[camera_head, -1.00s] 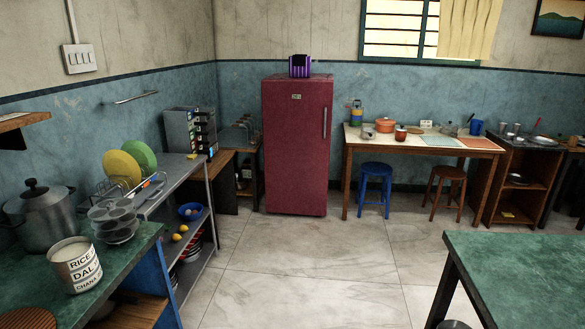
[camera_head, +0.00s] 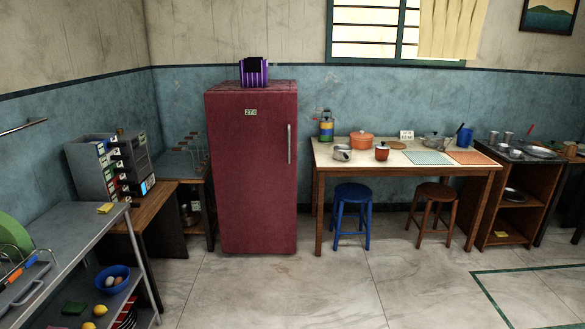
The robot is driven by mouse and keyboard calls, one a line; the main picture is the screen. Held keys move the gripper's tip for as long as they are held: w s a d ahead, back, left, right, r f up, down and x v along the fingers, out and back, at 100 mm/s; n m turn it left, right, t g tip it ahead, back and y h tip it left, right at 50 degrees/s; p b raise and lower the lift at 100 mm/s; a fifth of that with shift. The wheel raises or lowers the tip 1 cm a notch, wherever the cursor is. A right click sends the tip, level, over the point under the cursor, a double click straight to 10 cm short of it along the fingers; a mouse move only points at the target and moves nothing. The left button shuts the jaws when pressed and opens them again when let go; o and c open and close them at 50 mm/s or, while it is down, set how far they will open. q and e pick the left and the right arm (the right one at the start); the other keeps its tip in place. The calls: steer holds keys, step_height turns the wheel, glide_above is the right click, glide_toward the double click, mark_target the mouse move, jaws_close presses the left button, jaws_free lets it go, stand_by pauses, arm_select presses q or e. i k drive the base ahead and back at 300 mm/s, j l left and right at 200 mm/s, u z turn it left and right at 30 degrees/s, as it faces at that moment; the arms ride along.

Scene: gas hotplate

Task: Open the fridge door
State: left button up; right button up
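The fridge (camera_head: 250,175) is a tall dark red cabinet standing against the back wall, left of the middle in the head view. Its door is shut. A vertical silver handle (camera_head: 290,144) is on the door's right side, in the upper half. A small label sits near the top of the door. A purple striped box (camera_head: 253,71) stands on top of the fridge. Neither of my grippers is in view, and the fridge is some distance ahead.
A wooden table (camera_head: 320,160) with pots stands right of the fridge, with a blue stool (camera_head: 351,212) and a brown stool (camera_head: 433,208) at its front. A metal shelf (camera_head: 75,240) is at the left. The tiled floor (camera_head: 290,290) before the fridge is clear.

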mark_target(252, 135)
steer(key=i+j+z, duration=0.1)
steer(key=i, duration=1.6)
